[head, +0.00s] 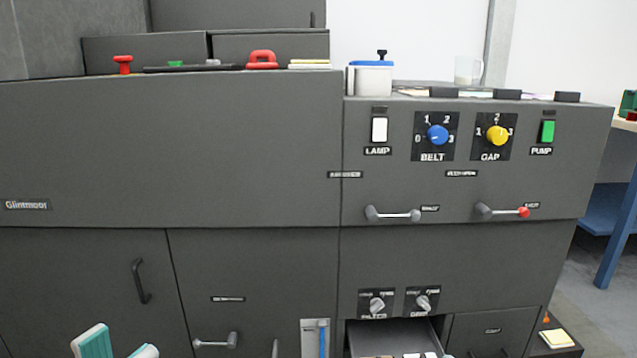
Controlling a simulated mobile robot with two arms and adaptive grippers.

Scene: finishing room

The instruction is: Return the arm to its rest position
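My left gripper (116,350) shows at the bottom left edge of the head view. Only its two teal and white fingertips are visible, spread apart with nothing seen between them. They are in front of the lower doors of a large dark grey machine (165,150). The rest of that arm is below the picture. My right gripper and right arm are not in view.
An open drawer (392,336) juts out at the bottom centre with small items inside. Handles (392,215) and knobs (437,136) protrude from the machine front. A red-handled tool (262,60) and a blue-lidded container (370,78) stand on top. Floor shows at right.

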